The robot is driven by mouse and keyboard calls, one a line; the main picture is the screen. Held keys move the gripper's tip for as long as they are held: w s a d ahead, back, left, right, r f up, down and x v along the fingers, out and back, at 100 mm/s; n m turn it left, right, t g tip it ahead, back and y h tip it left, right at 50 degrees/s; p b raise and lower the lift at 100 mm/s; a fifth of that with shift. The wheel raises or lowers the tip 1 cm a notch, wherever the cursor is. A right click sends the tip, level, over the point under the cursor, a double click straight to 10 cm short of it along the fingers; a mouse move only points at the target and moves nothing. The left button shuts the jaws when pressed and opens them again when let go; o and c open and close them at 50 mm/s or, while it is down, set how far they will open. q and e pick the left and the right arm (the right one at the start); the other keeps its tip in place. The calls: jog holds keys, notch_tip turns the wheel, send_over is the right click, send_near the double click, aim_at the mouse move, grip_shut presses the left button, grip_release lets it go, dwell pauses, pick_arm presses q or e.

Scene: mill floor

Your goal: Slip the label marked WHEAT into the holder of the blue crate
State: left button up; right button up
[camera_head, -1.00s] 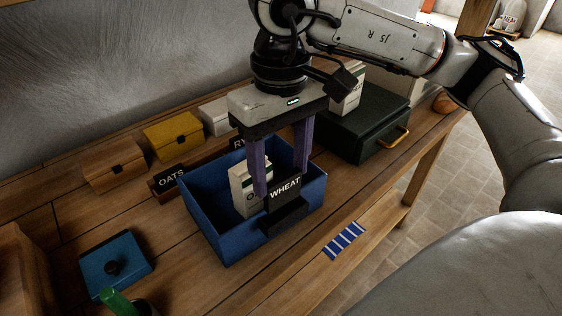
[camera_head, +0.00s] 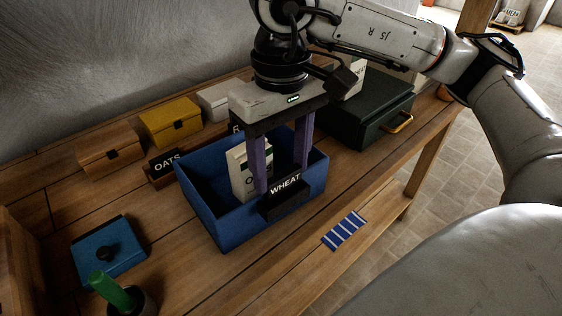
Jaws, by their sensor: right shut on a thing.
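The black label marked WHEAT (camera_head: 285,184) is at the front wall of the blue crate (camera_head: 215,222). Its lower part is hidden behind the dark holder (camera_head: 287,207) on that wall, and its lettered upper part shows above it. The label looks upright and lined up with the holder. My right gripper (camera_head: 281,178) points down with its purple fingers, shut on the label at its sides. How deep the label sits cannot be seen. My left gripper is not in view.
A white carton (camera_head: 238,172) stands inside the crate. The OATS label (camera_head: 167,160) is in a rack behind it. Yellow (camera_head: 170,122) and wooden (camera_head: 110,148) boxes line the wall. A dark green case (camera_head: 365,115) is right, a blue lid (camera_head: 108,247) left.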

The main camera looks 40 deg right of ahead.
jog(key=o, duration=1.1)
jog(key=shift+o, duration=0.2)
notch_tip(320, 180, up, 10)
jog(key=p, duration=0.1)
jog(key=shift+r, duration=0.15)
